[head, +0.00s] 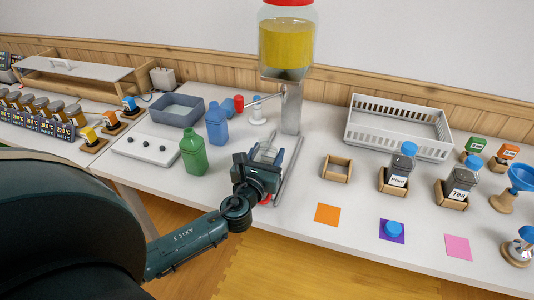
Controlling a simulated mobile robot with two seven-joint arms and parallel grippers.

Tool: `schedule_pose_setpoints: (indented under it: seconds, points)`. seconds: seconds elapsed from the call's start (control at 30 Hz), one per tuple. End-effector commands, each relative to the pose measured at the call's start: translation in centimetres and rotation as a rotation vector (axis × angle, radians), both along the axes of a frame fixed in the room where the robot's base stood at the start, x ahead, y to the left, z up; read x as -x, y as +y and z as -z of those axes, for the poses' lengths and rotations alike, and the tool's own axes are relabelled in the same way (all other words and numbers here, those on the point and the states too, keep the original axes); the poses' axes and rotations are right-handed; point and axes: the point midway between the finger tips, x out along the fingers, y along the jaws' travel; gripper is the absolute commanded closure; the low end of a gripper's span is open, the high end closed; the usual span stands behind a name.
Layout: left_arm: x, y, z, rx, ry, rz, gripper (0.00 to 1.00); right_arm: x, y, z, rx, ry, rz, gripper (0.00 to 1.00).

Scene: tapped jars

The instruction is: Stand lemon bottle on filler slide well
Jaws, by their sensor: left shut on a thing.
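My left gripper (265,162) comes in from the lower left and is shut on a clear, empty-looking bottle (267,152). The bottle looks upright, and the gripper hides its lower part. It is over or beside the filler slide (289,170), a pair of grey rails running forward from the filler (292,108). The slide well is hidden behind the gripper, so I cannot tell whether the bottle touches it. A red part (265,200) shows just below the gripper. The filler carries a jar of yellow liquid (286,43) on top. My right gripper is not in view.
A green bottle (193,152) and a blue bottle (217,124) stand left of the gripper. Right are a wooden frame (337,168), jars labelled Plum (398,181) and Tea (460,190), and a white basket (399,127). Colored squares, one orange (327,214), line the front.

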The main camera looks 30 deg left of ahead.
Motion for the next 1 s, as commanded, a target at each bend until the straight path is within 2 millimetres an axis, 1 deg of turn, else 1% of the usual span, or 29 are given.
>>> schedule_pose_setpoints:
  seconds: [0.73,0.93,0.97,1.0]
  points:
    - [-0.01,-0.01,0.89,0.0,-0.001,0.0,0.78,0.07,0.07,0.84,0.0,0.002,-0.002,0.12]
    - [-0.01,-0.01,0.83,0.0,-0.001,0.0,0.78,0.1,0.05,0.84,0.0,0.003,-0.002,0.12]
    - [-0.01,-0.01,0.83,0.0,-0.001,0.0,0.48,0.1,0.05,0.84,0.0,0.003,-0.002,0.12]
    - [-0.01,-0.01,0.83,0.0,-0.001,0.0,0.45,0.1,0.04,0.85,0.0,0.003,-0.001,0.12]
